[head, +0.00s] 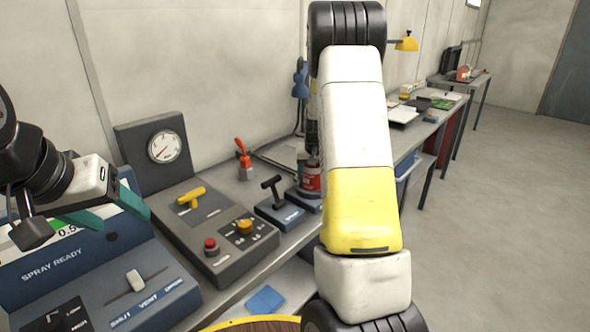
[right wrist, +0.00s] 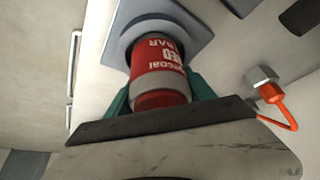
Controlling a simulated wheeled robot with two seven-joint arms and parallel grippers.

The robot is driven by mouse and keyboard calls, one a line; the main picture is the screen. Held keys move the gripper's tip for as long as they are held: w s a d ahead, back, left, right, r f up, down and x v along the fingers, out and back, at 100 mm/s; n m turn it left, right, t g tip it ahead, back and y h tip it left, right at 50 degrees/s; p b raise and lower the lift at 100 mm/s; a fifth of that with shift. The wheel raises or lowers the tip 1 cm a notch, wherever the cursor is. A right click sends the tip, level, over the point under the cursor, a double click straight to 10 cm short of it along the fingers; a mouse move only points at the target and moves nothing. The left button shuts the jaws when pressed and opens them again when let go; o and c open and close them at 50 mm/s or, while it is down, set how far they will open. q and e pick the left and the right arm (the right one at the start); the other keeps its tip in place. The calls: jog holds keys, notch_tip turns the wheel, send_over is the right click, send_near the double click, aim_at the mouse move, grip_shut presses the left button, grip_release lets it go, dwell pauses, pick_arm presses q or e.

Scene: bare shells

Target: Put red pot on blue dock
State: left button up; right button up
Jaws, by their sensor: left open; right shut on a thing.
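The red pot (head: 311,179) has a grey band and white lettering. In the head view it shows just left of my right arm, which hides part of it. In the right wrist view the pot (right wrist: 158,65) is between the teal fingers of my right gripper (right wrist: 160,98), which is shut on it. The blue dock (right wrist: 152,22) is a blue-grey square plate with a round collar at the pot's far end; I cannot tell whether they touch. In the head view the dock (head: 303,199) shows below the pot. My left gripper (head: 110,208) is open and empty at the left.
A control box with a gauge (head: 164,147) and a spray panel (head: 60,270) fill the bench's left. A black T-handle on a blue base (head: 277,208) stands close left of the pot. A red-orange clamp (head: 243,160) stands behind. The floor at right is clear.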

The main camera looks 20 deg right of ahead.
jog(key=shift+f, duration=0.1)
jog(key=o, duration=1.8)
jog(key=shift+c, duration=0.2)
jog(key=shift+r, duration=0.25)
jog(key=v, duration=1.2)
jog(key=s+a+r+n+t+y, duration=0.1)
jog(key=s+a+r, duration=0.35)
jog(key=s, duration=0.25)
jog(key=s+a+r+n+y, duration=0.1)
jog(key=s+a+r+y, duration=0.1)
jog(key=s+a+r, duration=0.35)
jog(key=s+a, duration=0.3)
jog(key=s, duration=0.6)
jog(key=s+a+f+n, duration=0.1)
jog(key=s+a, duration=0.3)
jog(key=s, duration=0.5)
jog(key=shift+f+n+t, duration=0.2)
jog(key=shift+n+t, duration=0.1)
